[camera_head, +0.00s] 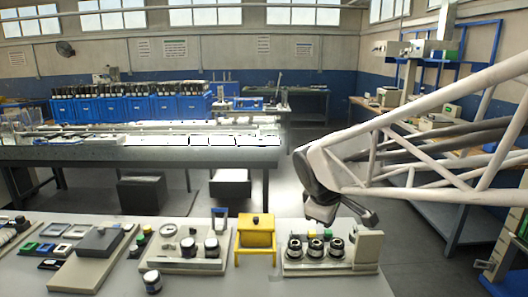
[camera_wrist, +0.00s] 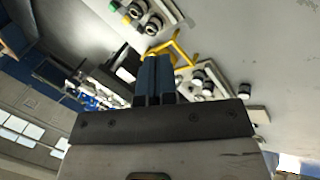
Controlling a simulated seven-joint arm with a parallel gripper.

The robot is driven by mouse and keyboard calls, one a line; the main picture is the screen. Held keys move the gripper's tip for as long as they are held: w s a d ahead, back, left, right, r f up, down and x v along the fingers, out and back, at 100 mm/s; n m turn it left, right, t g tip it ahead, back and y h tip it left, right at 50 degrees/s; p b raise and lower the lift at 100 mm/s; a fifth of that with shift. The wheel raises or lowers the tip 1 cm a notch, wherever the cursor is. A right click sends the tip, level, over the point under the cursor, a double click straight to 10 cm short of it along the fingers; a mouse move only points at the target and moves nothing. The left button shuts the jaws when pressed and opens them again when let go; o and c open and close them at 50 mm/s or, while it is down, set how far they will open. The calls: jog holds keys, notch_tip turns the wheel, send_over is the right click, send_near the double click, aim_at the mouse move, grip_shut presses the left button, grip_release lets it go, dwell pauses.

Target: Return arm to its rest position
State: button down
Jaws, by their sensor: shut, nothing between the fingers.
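My arm reaches in from the right in the head view, and my gripper (camera_head: 345,215) hangs above the right part of the front table (camera_head: 330,287). The wrist view shows my gripper (camera_wrist: 155,62) with its two blue-grey fingers side by side, shut and empty. A yellow stand (camera_head: 255,240) is on the table to the left of the gripper; it also shows just beyond the fingertips in the wrist view (camera_wrist: 178,48). A fixture with several black-and-white round parts (camera_head: 315,263) sits below and left of the gripper. The gripper appears apart from both.
Left of the yellow stand are a plate with round parts (camera_head: 188,262), a loose round jar (camera_head: 152,281) and a grey boxy device (camera_head: 100,243). A long conveyor bench (camera_head: 130,152) with blue bins (camera_head: 130,110) stands behind. A blue-framed workbench (camera_head: 440,180) is at the right.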

jog(key=s+d+f+m+g+y, duration=0.1)
jog(key=s+m, duration=0.4)
jog(key=s, duration=0.5)
jog(key=s+d+f+m+g+y, duration=0.1)
jog(key=s+d+f+m, duration=0.2)
jog(key=s+m, duration=0.3)
jog(key=s, duration=0.5)
jog(key=shift+s+d+f, duration=0.15)
jog(key=shift+s, duration=0.15)
dwell(2.7)
